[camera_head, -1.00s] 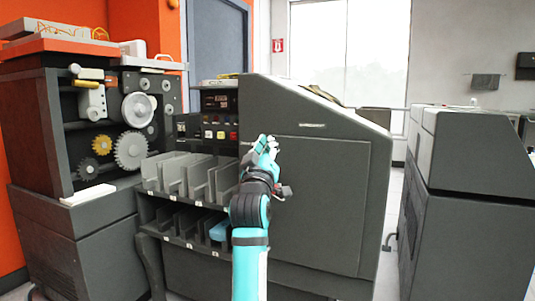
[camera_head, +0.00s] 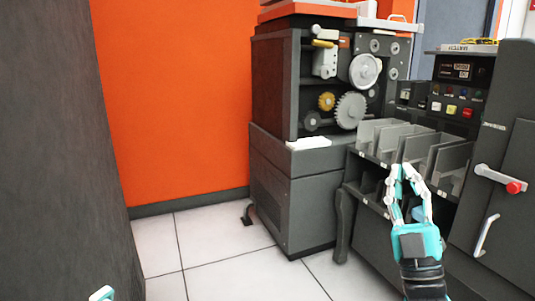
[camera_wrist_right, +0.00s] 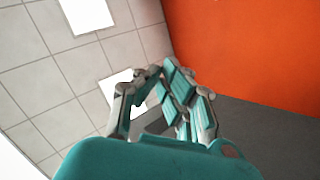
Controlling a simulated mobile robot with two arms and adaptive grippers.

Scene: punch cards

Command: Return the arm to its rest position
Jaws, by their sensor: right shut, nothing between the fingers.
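My right gripper (camera_head: 408,170) is raised in front of the dark grey card machine (camera_head: 495,165), at the right of the head view. Its teal and white fingers point up, overlapping the machine's card slots in the picture. It is shut and holds nothing. In the right wrist view the gripper (camera_wrist_right: 160,75) shows against ceiling tiles and an orange wall. A small teal and white tip (camera_head: 102,294) at the lower left edge of the head view appears to be part of my left gripper; the rest is out of frame.
A geared machine (camera_head: 295,180) stands against the orange wall (camera_head: 170,100). A dark panel (camera_head: 55,150) fills the left side. Tiled floor (camera_head: 220,250) between them is clear. A white lever with a red knob (camera_head: 498,178) sits on the card machine.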

